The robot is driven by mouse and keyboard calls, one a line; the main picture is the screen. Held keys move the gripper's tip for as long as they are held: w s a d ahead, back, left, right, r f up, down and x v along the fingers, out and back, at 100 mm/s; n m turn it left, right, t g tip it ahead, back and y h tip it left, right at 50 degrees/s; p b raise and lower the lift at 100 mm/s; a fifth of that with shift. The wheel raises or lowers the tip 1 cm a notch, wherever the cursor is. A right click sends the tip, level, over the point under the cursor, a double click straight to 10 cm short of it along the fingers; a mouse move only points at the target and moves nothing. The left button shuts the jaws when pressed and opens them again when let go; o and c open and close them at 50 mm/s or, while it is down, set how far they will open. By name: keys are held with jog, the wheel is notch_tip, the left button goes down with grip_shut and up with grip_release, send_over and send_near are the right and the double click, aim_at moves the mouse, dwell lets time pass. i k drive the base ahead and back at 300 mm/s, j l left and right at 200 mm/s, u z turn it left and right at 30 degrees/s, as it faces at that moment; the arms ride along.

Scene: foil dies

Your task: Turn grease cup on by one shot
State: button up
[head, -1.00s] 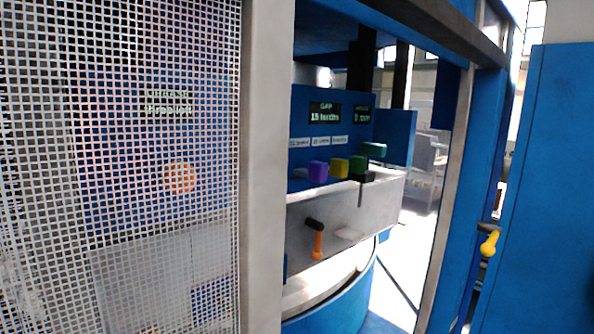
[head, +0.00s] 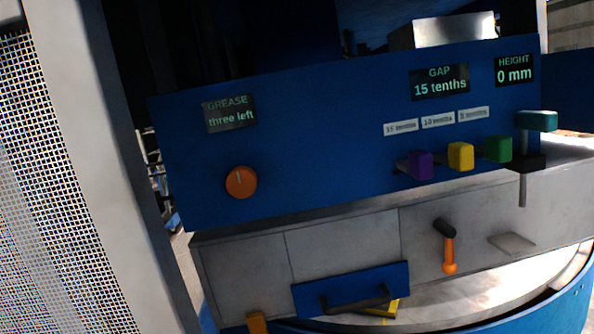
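The grease cup, seen as a round orange knob (head: 241,182), sits on the left part of a blue panel (head: 320,150). A pale mark on the knob points roughly up. The grease display (head: 230,113) above it reads "GREASE three left". My gripper is not in the head view, so its distance from the knob does not show.
To the right are a gap display (head: 439,83) reading 15 tenths, a height display (head: 514,69) reading 0 mm, purple (head: 420,165), yellow (head: 460,156) and green (head: 498,149) blocks, a teal handle (head: 537,121) and an orange lever (head: 449,254). A mesh guard (head: 70,200) and grey post (head: 105,150) stand left.

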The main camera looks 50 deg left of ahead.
aim_at(241, 183)
jog(key=i+u, duration=0.25)
jog(key=u, duration=0.15)
jog(key=i+l+u, duration=0.15)
jog(key=u, duration=0.3)
jog(key=i+u, duration=0.3)
jog(key=i+l+u, duration=0.1)
jog(key=i+u, duration=0.2)
jog(key=i, duration=0.1)
